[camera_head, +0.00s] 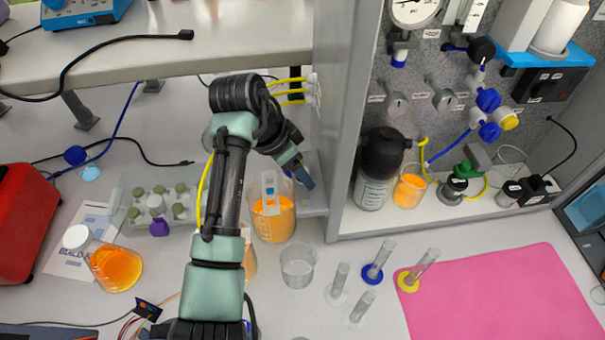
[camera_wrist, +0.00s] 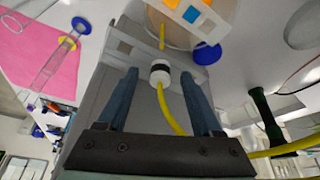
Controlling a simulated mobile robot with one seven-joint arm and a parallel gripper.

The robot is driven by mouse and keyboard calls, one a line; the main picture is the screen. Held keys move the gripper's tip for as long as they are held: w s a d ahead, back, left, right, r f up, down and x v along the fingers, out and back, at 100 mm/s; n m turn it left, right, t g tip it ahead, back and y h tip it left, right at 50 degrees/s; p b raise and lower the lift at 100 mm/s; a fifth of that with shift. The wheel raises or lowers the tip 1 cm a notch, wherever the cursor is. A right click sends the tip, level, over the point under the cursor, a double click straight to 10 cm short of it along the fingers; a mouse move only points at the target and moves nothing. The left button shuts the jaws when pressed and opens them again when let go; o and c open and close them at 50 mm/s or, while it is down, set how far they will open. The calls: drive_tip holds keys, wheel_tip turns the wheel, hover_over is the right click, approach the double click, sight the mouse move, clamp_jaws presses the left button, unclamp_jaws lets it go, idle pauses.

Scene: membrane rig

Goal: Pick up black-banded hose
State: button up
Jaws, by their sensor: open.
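In the wrist view, a yellow hose (camera_wrist: 172,108) ends in a white fitting with a black band (camera_wrist: 160,68). My gripper (camera_wrist: 161,77) is open, with one blue-grey finger on each side of the banded end. The banded end shows in the gap between the fingertips. I cannot tell whether it lies at the fingers' depth or beyond, and I see no finger touching it. In the head view my gripper (camera_head: 303,176) is low beside the rig's left wall, and the banded end cannot be made out there.
A beaker of orange liquid (camera_head: 273,222) stands close below my gripper in the head view. The rig's grey side wall (camera_head: 346,120) rises to its right. An empty beaker (camera_head: 298,267) and several small cylinders stand in front. A pink mat (camera_head: 490,300) lies at right.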

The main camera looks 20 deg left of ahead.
drive_tip(key=shift+w+d+f, duration=0.1)
drive_tip(key=shift+w+f, duration=0.05)
drive_tip(key=shift+f, duration=0.3)
drive_tip(key=shift+c, duration=0.4)
clamp_jaws()
drive_tip(key=shift+r, duration=0.2)
wheel_tip(320, 180, up, 18)
drive_tip(key=shift+b, duration=0.35)
drive_tip(key=shift+f, duration=0.1)
